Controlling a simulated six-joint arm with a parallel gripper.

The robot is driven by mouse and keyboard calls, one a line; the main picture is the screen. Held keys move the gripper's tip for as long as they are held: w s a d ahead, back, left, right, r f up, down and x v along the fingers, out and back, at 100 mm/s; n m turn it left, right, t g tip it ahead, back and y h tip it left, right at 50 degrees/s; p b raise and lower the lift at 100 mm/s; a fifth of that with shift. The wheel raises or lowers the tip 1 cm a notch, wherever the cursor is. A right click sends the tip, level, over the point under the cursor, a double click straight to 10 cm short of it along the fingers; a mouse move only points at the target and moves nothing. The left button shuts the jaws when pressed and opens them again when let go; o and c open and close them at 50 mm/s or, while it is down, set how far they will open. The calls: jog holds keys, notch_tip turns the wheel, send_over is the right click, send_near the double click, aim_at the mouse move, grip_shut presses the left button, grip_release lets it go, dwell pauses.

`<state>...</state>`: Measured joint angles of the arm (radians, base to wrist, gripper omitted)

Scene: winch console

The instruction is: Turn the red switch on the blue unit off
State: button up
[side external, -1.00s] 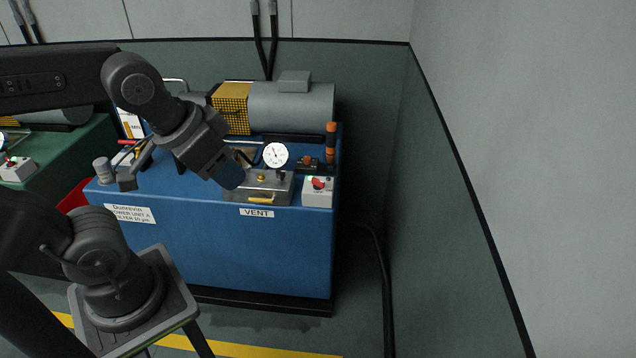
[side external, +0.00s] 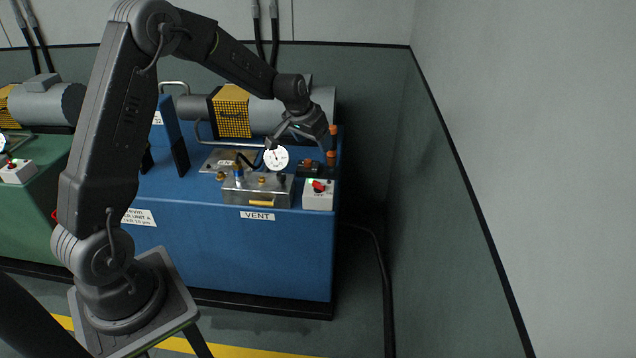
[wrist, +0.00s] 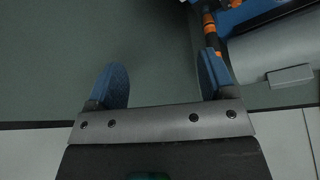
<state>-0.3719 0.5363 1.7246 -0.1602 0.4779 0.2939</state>
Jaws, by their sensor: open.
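The red switch (side external: 318,186) sits on top of a white box (side external: 318,201) at the front right corner of the blue unit (side external: 230,250). A small green spot shows beside it. The lever's exact position is too small to tell. My gripper (side external: 298,141) is above and behind the switch box, near the gauge and the orange post, and apart from the switch. In the wrist view, my gripper (wrist: 164,78) has its two blue fingers spread wide with nothing between them. The switch is not visible in the wrist view.
A white gauge (side external: 276,157), a steel block (side external: 257,190) with brass fittings and an orange post (side external: 332,145) stand close to the box. A grey motor (side external: 262,117) lies behind. A green unit (side external: 30,205) at left carries a similar switch box (side external: 17,172).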

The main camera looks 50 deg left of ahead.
send_near(318, 183)
jog(key=shift+n+g, duration=0.3)
jog(key=x, duration=0.9)
jog(key=shift+w, duration=0.4)
jog(key=shift+c, duration=0.2)
jog(key=c, duration=0.9)
jog(key=shift+a, duration=0.1)
jog(key=m+h, duration=0.1)
jog(key=m, duration=0.2)
jog(key=m+h, duration=0.1)
jog(key=m, duration=0.2)
jog(key=shift+a, duration=0.1)
jog(key=m+h, duration=0.1)
jog(key=m, duration=0.2)
jog(key=m+g+h, duration=0.1)
jog(key=m, duration=0.2)
